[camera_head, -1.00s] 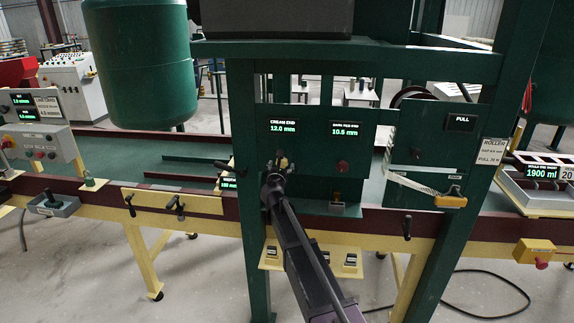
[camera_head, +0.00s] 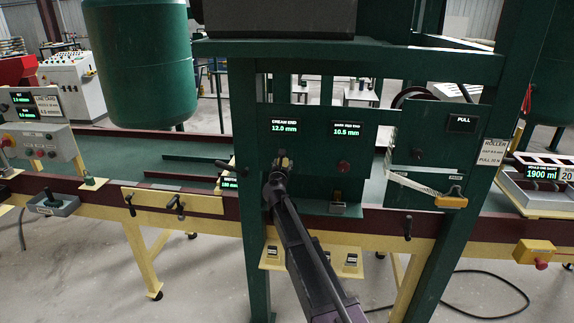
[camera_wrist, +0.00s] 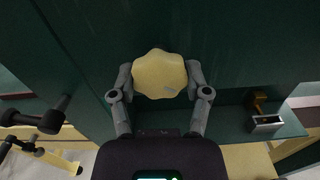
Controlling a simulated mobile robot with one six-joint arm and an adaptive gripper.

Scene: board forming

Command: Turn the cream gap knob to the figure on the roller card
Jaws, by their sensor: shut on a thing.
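The cream gap knob (camera_wrist: 160,74) is a lobed, pale yellow knob on the dark green panel, with a small grey mark near its lower right. My gripper (camera_wrist: 160,84) is shut on it, one finger at each side. In the head view my gripper (camera_head: 281,166) reaches the panel and mostly hides the knob. The cream end display (camera_head: 284,126) above it reads 12.0 mm. The roller card (camera_head: 493,151) hangs on the right post; it is headed ROLLER, with a gap line whose figure is too small to read surely and a pull line below.
A second display (camera_head: 346,129) reads 10.5 mm, above a red knob (camera_head: 343,166). A black handle (camera_wrist: 48,115) sticks out left of my gripper. A small bracket with a brass part (camera_wrist: 263,119) is at the right. A spring scale with a yellow end (camera_head: 452,201) hangs right.

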